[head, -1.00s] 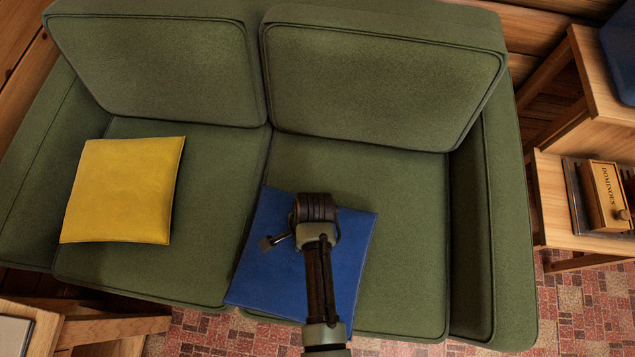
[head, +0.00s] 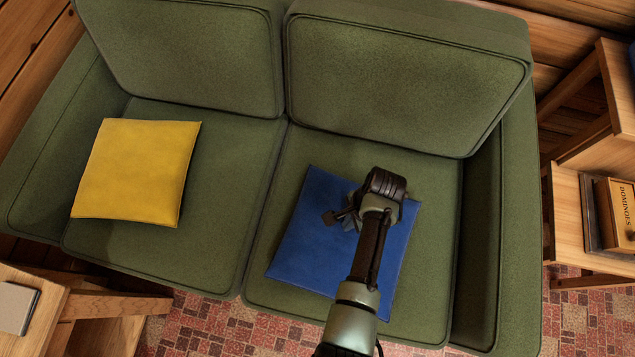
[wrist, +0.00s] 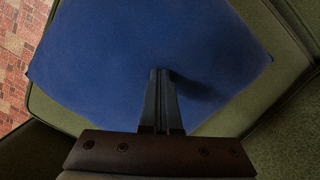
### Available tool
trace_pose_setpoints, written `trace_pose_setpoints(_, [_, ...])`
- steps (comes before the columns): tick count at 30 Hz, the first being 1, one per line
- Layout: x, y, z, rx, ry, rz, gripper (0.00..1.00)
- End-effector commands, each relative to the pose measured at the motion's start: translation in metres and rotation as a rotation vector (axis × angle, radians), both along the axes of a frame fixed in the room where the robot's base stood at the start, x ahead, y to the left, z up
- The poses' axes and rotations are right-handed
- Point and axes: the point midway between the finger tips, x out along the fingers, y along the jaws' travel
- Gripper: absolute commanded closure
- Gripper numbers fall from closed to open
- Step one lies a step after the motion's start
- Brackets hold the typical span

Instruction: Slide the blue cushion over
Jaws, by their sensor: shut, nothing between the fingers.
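The blue cushion (head: 312,245) is a flat square lying on the right seat of the green sofa (head: 400,45). It lies just right of the seam between the two seats, with a strip of bare seat on its right. My gripper (wrist: 160,72) is shut and empty, its fingertips against or just above the cushion in the wrist view. In the head view my arm comes from below and covers the cushion's right part. The fingertips are mostly hidden there. Whether they touch the cloth I cannot tell.
A yellow cushion (head: 137,170) lies on the left seat. The sofa's right armrest (head: 515,220) bounds the seat. A wooden shelf with a dominoes box (head: 615,210) stands at the right. A small wooden table (head: 50,300) is at the lower left.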

Motion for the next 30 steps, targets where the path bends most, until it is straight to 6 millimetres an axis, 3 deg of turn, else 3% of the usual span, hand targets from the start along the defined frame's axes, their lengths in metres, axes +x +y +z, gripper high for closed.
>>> trace_pose_setpoints(1, [-0.002,-0.025,-0.009,-0.019,0.006,-0.018,1.0])
trace_pose_setpoints(3, [0.003,-0.045,-0.011,-0.019,0.005,-0.018,1.0])
trace_pose_setpoints(12, [0.017,-0.119,-0.013,-0.017,0.005,-0.014,1.0])
trace_pose_setpoints(18, [0.018,-0.137,-0.01,-0.015,0.011,-0.009,1.0])
trace_pose_setpoints(30, [0.017,-0.137,-0.006,-0.015,0.012,-0.011,1.0])
